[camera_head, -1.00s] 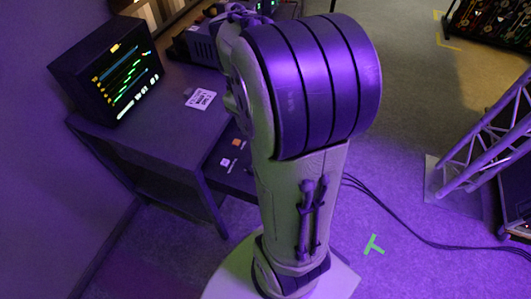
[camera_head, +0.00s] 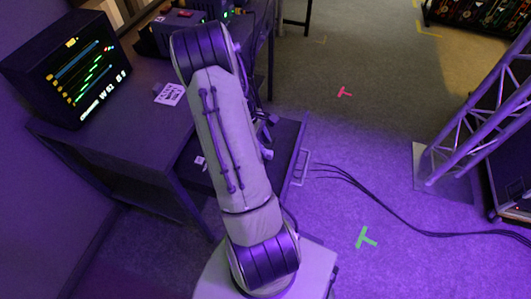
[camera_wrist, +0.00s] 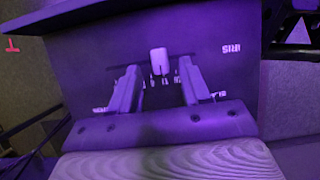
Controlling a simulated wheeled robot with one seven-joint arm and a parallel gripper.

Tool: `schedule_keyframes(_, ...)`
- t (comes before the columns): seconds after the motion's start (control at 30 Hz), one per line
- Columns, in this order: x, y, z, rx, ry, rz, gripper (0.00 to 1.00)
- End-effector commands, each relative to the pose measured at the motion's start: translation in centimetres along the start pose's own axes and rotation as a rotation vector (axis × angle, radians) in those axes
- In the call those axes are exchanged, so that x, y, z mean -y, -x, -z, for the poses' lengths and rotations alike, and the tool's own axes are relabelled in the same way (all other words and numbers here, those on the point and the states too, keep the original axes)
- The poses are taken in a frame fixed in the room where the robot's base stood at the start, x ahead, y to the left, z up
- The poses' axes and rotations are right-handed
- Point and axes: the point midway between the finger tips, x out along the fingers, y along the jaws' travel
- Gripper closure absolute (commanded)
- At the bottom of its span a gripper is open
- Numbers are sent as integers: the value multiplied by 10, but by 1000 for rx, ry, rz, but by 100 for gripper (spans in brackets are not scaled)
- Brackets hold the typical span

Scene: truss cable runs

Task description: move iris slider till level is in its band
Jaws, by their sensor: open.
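The iris slider is a pale knob (camera_wrist: 159,60) on a dark slot across a dark panel (camera_wrist: 225,72) marked IRIS in the wrist view. My gripper (camera_wrist: 160,78) is open, one finger on each side of the knob and apart from it in the picture; I cannot tell how high the fingertips are above the panel. The monitor (camera_head: 68,70) at the upper left of the head view shows coloured bars and white characters. The level and its band are too small to tell apart. My arm hides the gripper and slider in the head view.
The monitor stands on a dark desk (camera_head: 120,125) with a white card (camera_head: 169,94). Floor between is mostly clear.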

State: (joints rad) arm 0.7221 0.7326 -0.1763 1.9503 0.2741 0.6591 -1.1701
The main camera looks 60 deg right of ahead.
Motion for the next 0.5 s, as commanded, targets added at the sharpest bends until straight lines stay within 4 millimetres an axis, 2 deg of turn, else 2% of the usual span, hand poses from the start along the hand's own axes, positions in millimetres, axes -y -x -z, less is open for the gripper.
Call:
schedule_keyframes(0.03, 0, -13, 1, 1, -1, 3, 53)
schedule_keyframes(0.2, 0, -30, 1, -1, 0, 0, 53)
schedule_keyframes(0.47, 0, -31, 0, -2, 0, -1, 53)
schedule_keyframes(0.5, 0, -31, 0, -1, 0, -1, 58)
